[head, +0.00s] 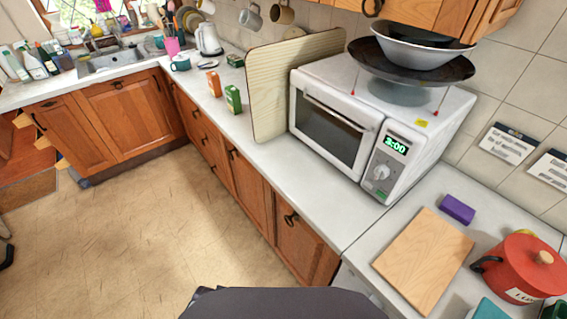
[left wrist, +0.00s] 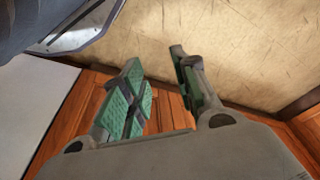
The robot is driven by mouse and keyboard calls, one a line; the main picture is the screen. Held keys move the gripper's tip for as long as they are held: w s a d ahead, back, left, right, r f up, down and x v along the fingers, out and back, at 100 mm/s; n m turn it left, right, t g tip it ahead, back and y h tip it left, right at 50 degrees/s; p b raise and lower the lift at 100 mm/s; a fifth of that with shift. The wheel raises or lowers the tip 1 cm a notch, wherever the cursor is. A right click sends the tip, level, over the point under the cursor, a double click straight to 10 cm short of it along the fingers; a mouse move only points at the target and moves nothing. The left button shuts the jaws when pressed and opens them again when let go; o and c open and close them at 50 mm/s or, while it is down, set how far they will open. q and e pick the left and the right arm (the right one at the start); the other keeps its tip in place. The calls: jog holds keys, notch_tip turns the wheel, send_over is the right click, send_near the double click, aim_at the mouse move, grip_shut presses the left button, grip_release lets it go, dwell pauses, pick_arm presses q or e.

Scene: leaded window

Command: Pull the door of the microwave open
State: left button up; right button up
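The white microwave (head: 378,118) stands on the counter in the head view, with its display lit. Its door (head: 327,132) has a dark window and looks shut. A pale bar handle (head: 335,110) runs along the door's upper edge. My left gripper (left wrist: 165,75) shows in the left wrist view, its two green-padded fingers apart with nothing between them. Floor and wooden cabinet fronts lie behind the fingers; the microwave cannot be made out there. Neither gripper is in the head view, and my right gripper is not seen.
A wooden board (head: 270,85) leans upright at the microwave's left side. Bowls and a dark plate (head: 410,62) are stacked on top. A cutting board (head: 423,260), purple sponge (head: 457,209) and red pot (head: 522,268) occupy the right counter. The counter strip before the door is clear.

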pick_arm(q)
jog(key=w+d+r+m+t+h+b, duration=0.1)
jog(key=w+d+r+m+t, duration=0.2)
jog(key=w+r, duration=0.65)
jog(key=w+d+r+m+t+h, duration=0.15)
jog(key=w+d+r, duration=0.3)
jog(key=r, duration=1.05)
jog(key=w+d+r+m+t+b, duration=0.1)
jog(key=w+d+r+m+t, duration=0.25)
jog(key=w+r, duration=0.65)
jog(key=m+t+h, duration=0.2)
jog(key=m+h, duration=1.1)
jog(key=m, duration=0.5)
send_near(347, 123)
jog(key=shift+f+v, duration=0.1)
jog(key=shift+v, duration=0.75)
jog(key=shift+f+v, duration=0.15)
jog(key=shift+v, duration=0.7)
jog(key=shift+w+d, duration=0.2)
jog(key=shift+p+x, duration=1.4)
jog(key=shift+x, duration=5.3)
jog(key=shift+r, duration=0.2)
jog(key=shift+c, duration=0.4)
